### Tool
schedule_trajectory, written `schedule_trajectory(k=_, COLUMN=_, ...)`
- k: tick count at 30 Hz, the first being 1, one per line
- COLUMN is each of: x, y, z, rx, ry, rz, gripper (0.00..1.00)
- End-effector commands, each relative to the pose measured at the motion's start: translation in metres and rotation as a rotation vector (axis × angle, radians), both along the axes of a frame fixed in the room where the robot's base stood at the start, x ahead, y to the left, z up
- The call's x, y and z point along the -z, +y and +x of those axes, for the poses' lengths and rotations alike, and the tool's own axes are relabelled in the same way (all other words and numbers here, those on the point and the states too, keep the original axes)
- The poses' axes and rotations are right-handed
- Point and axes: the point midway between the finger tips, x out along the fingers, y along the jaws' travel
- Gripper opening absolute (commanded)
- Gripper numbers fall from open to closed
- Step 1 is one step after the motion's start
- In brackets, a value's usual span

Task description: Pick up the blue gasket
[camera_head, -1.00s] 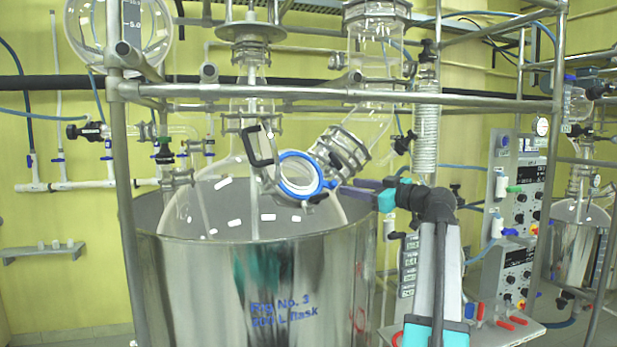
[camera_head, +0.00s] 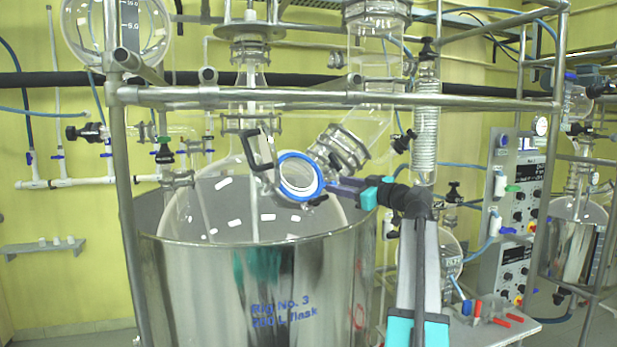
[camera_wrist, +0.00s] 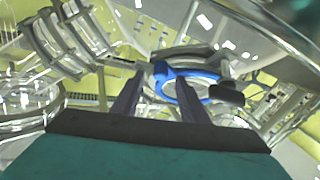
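The blue gasket (camera_head: 281,178) is a ring around the round glass opening on the large flask, at the middle of the head view. The opening faces the front and slightly right. My gripper (camera_head: 327,187) is at the ring's right side, with its dark fingers pointing left at the rim. In the wrist view the gasket (camera_wrist: 161,88) lies beyond and between the fingertips, partly hidden by the right finger. My gripper (camera_wrist: 160,82) shows its two fingers spread apart there, with the ring not clamped. Whether a finger touches the ring I cannot tell.
A black-handled clamp (camera_head: 253,150) stands close at the ring's left. A flanged glass pipe joint (camera_head: 340,150) is just above right. The steel vessel (camera_head: 250,285) encloses the flask below. A metal rail (camera_head: 330,98) crosses above. The control boxes (camera_head: 520,190) stand at right.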

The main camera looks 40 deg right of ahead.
Motion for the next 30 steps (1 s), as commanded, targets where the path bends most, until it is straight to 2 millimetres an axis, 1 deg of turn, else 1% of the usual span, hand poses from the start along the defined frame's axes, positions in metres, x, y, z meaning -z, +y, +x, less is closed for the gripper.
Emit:
schedule_trajectory(k=14, x=0.0003, y=0.0008, z=0.0002, rx=-0.001, ry=0.0, rz=-0.001, gripper=0.4)
schedule_trajectory(k=15, x=0.0002, y=0.0008, z=0.0002, rx=-0.001, ry=0.0, rz=-0.001, gripper=0.33)
schedule_trajectory(k=21, x=0.0002, y=0.001, z=0.0003, rx=-0.001, ry=0.0, rz=-0.001, gripper=0.0)
schedule_trajectory(k=30, x=-0.0004, y=0.001, z=0.0, rx=-0.002, ry=0.0, rz=0.0, gripper=0.0)
